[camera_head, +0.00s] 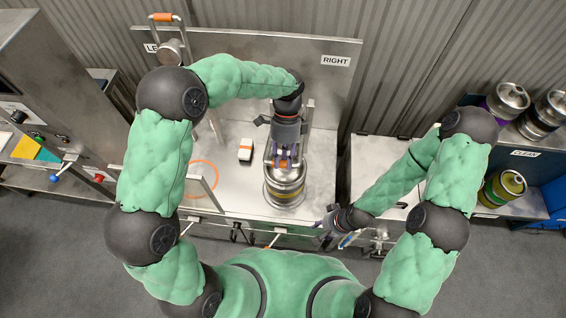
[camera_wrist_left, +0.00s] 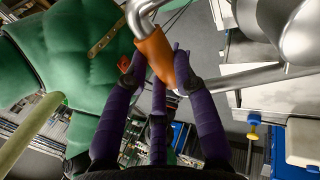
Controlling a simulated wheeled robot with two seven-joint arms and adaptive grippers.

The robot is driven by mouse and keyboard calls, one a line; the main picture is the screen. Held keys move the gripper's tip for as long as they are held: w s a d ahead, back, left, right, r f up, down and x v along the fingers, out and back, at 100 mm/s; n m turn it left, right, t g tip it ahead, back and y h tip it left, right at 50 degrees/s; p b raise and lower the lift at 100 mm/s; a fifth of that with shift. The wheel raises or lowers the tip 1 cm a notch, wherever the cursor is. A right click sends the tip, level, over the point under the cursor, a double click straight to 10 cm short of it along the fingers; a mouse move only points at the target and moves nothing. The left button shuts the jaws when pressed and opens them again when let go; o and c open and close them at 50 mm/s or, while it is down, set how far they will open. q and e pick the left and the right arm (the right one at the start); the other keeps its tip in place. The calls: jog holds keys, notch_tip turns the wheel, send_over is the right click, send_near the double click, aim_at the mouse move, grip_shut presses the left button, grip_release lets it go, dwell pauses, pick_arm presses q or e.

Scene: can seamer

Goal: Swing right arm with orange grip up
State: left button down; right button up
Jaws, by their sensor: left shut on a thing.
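The right arm's orange grip (camera_head: 283,163) shows below the RIGHT sign (camera_head: 335,60), just above a steel keg (camera_head: 285,186) with a yellow band. My left gripper (camera_head: 284,152) is shut on this grip. In the left wrist view the purple fingers (camera_wrist_left: 165,75) close around the orange grip (camera_wrist_left: 155,52) on its bent metal bar. The left-hand swing arm stands raised, its orange grip (camera_head: 162,17) at the top of the panel. My right gripper (camera_head: 333,226) hangs by the front edge of the bench; its fingers are too small to read.
A small white and orange box (camera_head: 246,149) and an orange ring mark (camera_head: 200,178) lie on the steel bench left of the keg. Several kegs (camera_head: 508,98) stand on the shelf at right by a CLEAN label. A control cabinet (camera_head: 45,85) stands at left.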

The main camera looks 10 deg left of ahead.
pick_arm(q)
jog(key=p+v, duration=0.4)
jog(key=v, duration=0.6)
jog(key=shift+w+r, duration=0.2)
jog(key=shift+w, duration=0.25)
jog(key=shift+a, duration=0.1)
